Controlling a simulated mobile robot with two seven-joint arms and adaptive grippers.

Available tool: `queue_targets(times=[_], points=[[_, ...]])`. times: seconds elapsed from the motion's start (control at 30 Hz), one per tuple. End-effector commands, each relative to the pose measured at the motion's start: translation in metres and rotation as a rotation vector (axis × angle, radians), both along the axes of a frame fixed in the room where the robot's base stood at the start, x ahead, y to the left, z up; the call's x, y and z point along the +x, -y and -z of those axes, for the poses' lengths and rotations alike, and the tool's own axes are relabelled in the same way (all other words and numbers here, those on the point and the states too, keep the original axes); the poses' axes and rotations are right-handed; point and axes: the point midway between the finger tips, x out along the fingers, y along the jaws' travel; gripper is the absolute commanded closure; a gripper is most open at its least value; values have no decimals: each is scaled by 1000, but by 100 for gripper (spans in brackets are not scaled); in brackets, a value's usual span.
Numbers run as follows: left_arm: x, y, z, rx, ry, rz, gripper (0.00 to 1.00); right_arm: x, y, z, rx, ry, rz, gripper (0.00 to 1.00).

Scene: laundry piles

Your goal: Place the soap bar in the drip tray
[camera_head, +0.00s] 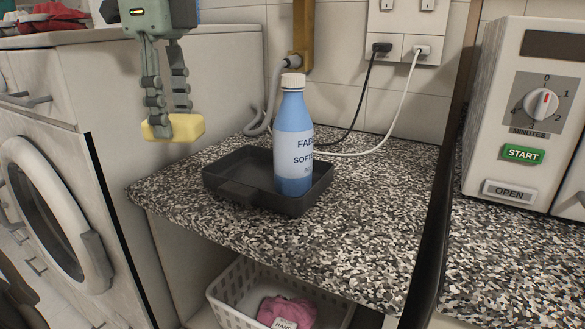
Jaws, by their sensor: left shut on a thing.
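A yellow soap bar (185,128) is held between the fingertips of my left gripper (170,126). The gripper points down and is shut on the bar, in the air to the upper left of the drip tray. The dark grey drip tray (232,192) rests on the speckled counter (368,232). A blue fabric softener bottle (294,140) with a white cap stands upright in the tray, in its right part. The left part of the tray floor is bare. My right gripper is not in view.
A white washing machine (70,150) stands at the left. A microwave (525,110) stands on the right counter. Two cables hang from the wall sockets (403,48) behind the bottle. A grey basket (235,295) with a pink cloth (287,310) sits below the counter.

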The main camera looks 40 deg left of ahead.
Motion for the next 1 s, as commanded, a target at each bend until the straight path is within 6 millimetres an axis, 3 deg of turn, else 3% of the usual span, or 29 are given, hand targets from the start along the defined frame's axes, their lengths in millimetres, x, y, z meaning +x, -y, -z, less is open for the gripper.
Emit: queue_targets(times=[0.17, 0.7, 1.0], points=[[7, 1, 4, 0, -4, 0, 89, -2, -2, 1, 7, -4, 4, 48], [105, 13, 64, 1, -5, 0, 89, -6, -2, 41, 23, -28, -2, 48], [116, 15, 81, -3, -1, 0, 89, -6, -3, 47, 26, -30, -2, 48]])
